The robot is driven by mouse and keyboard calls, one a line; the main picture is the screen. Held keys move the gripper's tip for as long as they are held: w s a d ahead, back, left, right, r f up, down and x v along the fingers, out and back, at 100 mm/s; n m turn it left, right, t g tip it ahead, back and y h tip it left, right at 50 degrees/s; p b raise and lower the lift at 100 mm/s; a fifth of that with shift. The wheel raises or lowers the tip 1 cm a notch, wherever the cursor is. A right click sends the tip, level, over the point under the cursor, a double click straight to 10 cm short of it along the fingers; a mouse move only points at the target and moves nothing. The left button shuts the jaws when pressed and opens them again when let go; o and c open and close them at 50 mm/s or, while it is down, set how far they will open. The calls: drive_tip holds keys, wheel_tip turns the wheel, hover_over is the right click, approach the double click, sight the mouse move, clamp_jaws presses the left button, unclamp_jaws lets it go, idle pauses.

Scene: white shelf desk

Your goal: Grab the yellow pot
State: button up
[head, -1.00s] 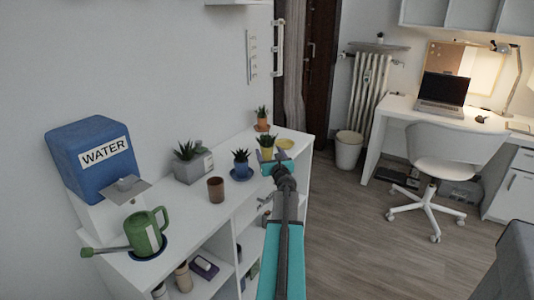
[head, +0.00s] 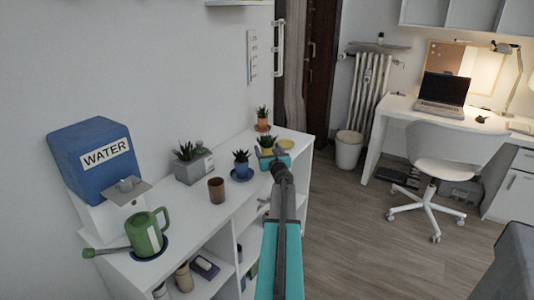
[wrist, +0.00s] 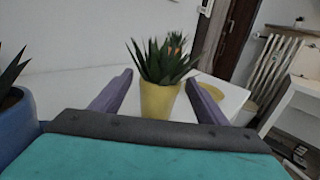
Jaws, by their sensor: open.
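The yellow pot (wrist: 160,101) holds a spiky green plant and stands upright on the white shelf top. In the wrist view it sits between the two purple fingers of my gripper (wrist: 163,92), which are spread apart with a gap on each side of it. In the head view my gripper (head: 272,155) is at the far part of the shelf top and hides most of the yellow pot; the plant (head: 268,143) shows above it. A yellow saucer (wrist: 211,90) lies behind the pot to the right, and it also shows in the head view (head: 286,145).
A blue pot (head: 241,170) with a plant stands close to the left, also large in the wrist view (wrist: 18,122). A brown cup (head: 216,190), grey planter (head: 196,168), orange pot (head: 262,125), green watering can (head: 146,236) and blue water dispenser (head: 92,160) share the shelf.

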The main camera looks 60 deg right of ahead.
drive_tip(key=shift+w+d, duration=0.45)
idle(0.3)
drive_tip(key=c, duration=1.3)
drive_tip(key=shift+r, duration=0.1)
wheel_tip(320, 180, up, 28)
drive_tip(key=p, duration=0.7)
drive_tip(key=shift+p, duration=0.3)
